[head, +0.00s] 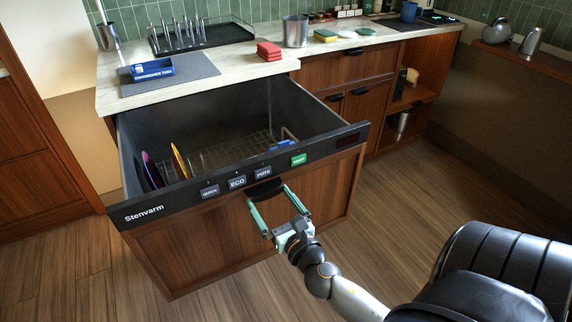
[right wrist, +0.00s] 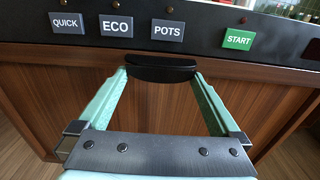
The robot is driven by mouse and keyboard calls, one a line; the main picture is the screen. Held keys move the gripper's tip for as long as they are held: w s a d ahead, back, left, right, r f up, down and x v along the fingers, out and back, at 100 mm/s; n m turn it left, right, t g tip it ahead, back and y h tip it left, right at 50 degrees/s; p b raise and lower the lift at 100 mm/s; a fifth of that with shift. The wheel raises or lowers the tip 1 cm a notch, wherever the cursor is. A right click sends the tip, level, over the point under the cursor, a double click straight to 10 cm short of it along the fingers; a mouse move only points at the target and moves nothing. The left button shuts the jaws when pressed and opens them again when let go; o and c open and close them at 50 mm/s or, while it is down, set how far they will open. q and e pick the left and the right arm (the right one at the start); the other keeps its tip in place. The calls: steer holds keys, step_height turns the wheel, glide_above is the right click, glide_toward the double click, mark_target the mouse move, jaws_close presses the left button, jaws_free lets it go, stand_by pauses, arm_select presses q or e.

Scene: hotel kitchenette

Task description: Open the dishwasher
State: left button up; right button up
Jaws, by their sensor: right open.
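The dishwasher (head: 235,225) is a wood-fronted drawer pulled far out from under the counter, with a dark control strip marked Stenvarm. Inside it are a wire rack (head: 225,152) and a few coloured plates (head: 180,161). Its black handle (head: 265,188) sits below the buttons; it also shows in the right wrist view (right wrist: 161,70). My right gripper (head: 267,196) is open, its two green fingers on either side of the handle; they also show in the right wrist view (right wrist: 160,80). I cannot tell if they touch it. My left gripper is not in view.
The counter (head: 270,68) above holds a grey mat (head: 195,78) with a blue box, a dish rack (head: 205,38), red sponges (head: 268,50) and a metal canister (head: 295,31). A wooden cabinet (head: 345,70) stands to the right. The floor (head: 400,190) at right is clear.

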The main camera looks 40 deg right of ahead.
steer(key=b+v, duration=0.4)
steer(key=v, duration=0.7)
stand_by(0.3)
